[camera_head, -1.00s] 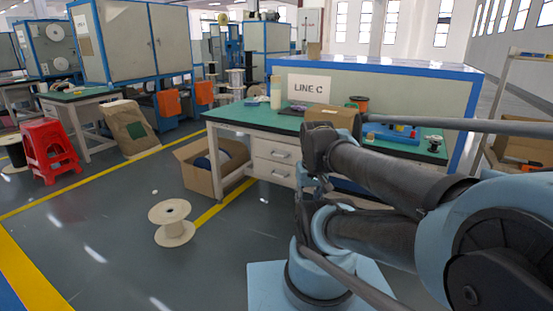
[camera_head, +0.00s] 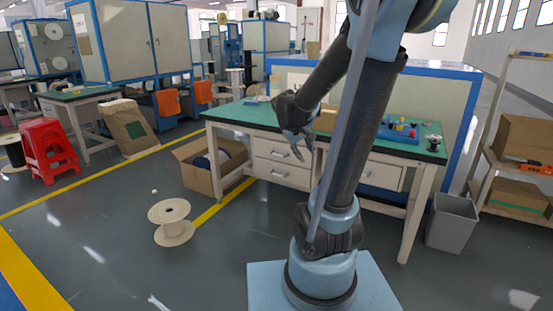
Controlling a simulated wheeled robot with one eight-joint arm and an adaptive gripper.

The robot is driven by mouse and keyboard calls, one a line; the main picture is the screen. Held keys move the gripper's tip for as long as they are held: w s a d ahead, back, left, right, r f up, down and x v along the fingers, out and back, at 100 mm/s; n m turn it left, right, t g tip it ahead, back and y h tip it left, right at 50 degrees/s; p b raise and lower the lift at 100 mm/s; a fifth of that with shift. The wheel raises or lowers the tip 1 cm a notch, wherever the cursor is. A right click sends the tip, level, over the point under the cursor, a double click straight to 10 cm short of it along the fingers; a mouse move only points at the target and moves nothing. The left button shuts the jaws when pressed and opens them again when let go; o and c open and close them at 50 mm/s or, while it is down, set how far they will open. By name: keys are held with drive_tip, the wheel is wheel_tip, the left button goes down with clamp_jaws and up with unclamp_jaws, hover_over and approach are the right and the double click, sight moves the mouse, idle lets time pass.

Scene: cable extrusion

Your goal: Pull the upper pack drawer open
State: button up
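The upper pack drawer (camera_head: 264,150) is the top white drawer front under the left part of the green-topped workbench (camera_head: 228,112). It looks closed, flush with the drawer below. Its handle shows at the right of the visible front. My gripper (camera_head: 304,153) hangs in front of the bench, pointing down, just right of this handle. Its fingers look spread and empty; any gap to the drawer is hard to judge. The gripper and arm hide the right end of the drawer. The lower drawer (camera_head: 270,170) is also closed.
A cardboard box (camera_head: 199,177) stands on the floor left of the drawers. An empty spool (camera_head: 171,222) lies in front of it. Another drawer (camera_head: 385,175) is right of my arm. A grey bin (camera_head: 452,222) and shelf (camera_head: 520,205) stand right. Floor before the drawers is mostly clear.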

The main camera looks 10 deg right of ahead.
drive_tip(key=w+a+f+n+t+h, duration=0.2)
drive_tip(key=w+f, duration=0.1)
drive_tip(key=w, duration=0.9)
drive_tip(key=w+a+f+n+t+h, duration=0.1)
drive_tip(key=w+a+f+n, duration=0.15)
drive_tip(key=w, duration=0.85)
drive_tip(key=n+t+h, duration=0.1)
drive_tip(key=n+t, duration=0.2)
drive_tip(key=t, duration=0.2)
approach(276, 155)
drive_tip(key=x, duration=1.1)
drive_tip(key=shift+f, duration=0.1)
drive_tip(key=shift+c, duration=0.6)
drive_tip(key=shift+s, duration=0.1)
clamp_jaws()
